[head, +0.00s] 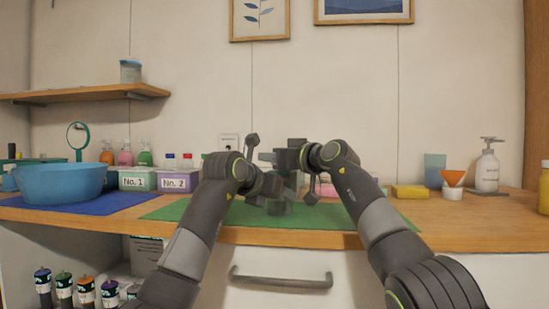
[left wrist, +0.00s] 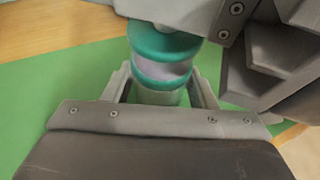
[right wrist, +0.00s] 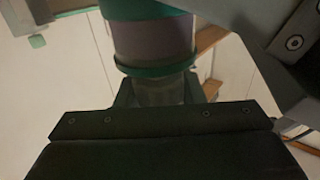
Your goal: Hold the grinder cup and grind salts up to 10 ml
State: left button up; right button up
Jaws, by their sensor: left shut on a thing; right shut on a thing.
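The grinder stands upright over the green mat (head: 345,219), mostly hidden by my grippers in the head view. Its clear, greenish cup (head: 278,208) shows low between the arms. In the left wrist view, my left gripper (left wrist: 161,88) is shut around the clear lower part, below teal rings (left wrist: 160,45) and a pale band. My right gripper (head: 297,160) is above the left one, shut on the upper part of the grinder. The right wrist view shows a teal-rimmed, dull purple section (right wrist: 152,42) beyond its fingers. The salt level and any scale marks cannot be read.
A blue basin (head: 62,184) and boxes labelled No. 1 (head: 137,180) and No. 2 (head: 175,181) stand at left. A yellow block (head: 409,191), orange funnel (head: 453,177) and pump bottle (head: 487,168) stand at right. The mat's front right is clear.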

jog(key=shift+w+d+f+m+t+h, duration=0.1)
jog(key=shift+w+d+m+t+h, duration=0.05)
jog(key=shift+m+t+h, duration=0.85)
jog(key=shift+h, duration=0.4)
jog(key=o, duration=1)
jog(key=shift+n+g+y, duration=0.3)
jog(key=shift+g+y, duration=0.1)
jog(key=shift+y, duration=0.2)
